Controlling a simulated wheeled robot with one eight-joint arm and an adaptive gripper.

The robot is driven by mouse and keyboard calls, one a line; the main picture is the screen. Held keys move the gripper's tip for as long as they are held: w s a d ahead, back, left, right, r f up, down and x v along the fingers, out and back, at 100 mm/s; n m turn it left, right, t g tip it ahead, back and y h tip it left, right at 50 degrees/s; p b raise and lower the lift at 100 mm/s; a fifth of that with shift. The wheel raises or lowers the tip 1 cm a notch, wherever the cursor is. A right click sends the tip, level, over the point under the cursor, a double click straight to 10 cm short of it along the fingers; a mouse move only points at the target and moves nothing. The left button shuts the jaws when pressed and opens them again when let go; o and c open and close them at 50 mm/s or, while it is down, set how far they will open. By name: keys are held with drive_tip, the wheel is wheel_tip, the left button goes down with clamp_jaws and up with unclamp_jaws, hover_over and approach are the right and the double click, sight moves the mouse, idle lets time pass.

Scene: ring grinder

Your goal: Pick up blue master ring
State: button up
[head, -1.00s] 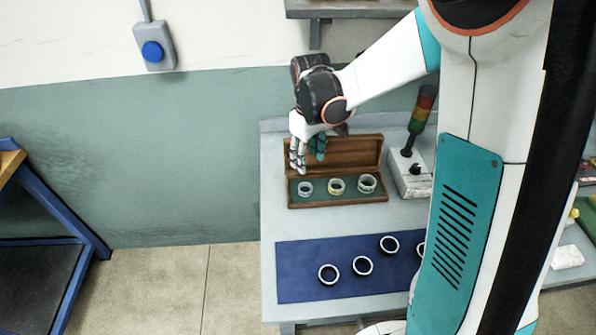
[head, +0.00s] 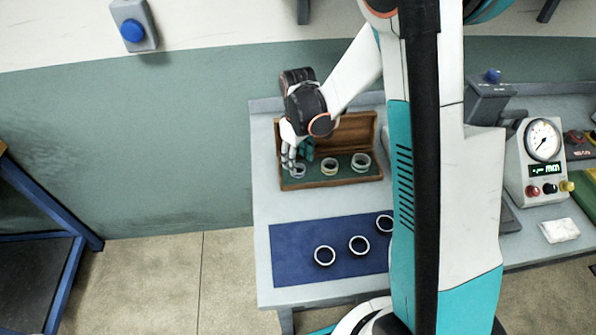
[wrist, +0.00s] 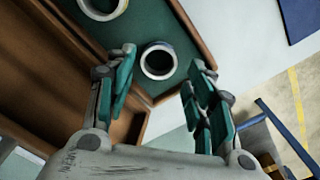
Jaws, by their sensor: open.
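An open wooden case (head: 333,182) with a green lining holds three rings in a row. My gripper (head: 296,160) is at the left ring (head: 298,171), partly covering it in the head view. In the wrist view this ring (wrist: 158,61) lies on the green lining between my two spread fingers (wrist: 160,75), with space on both sides. The middle ring (head: 329,166) has a yellowish tint, and the right ring (head: 361,162) looks silver. My gripper is open and empty.
The case's raised lid (head: 345,132) stands behind the rings. A blue mat (head: 290,262) in front carries several white-rimmed rings (head: 325,256). A gauge box (head: 541,160) stands at the right. My arm hides part of the bench.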

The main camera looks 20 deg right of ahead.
sight(298, 172)
wheel_tip(298, 172, down, 4)
drive_tip(key=shift+r+b, duration=0.15)
drive_tip(key=shift+b, duration=0.3)
drive_tip(key=c, duration=0.9)
drive_tip(key=shift+o, duration=0.2)
drive_tip(key=shift+r, duration=0.15)
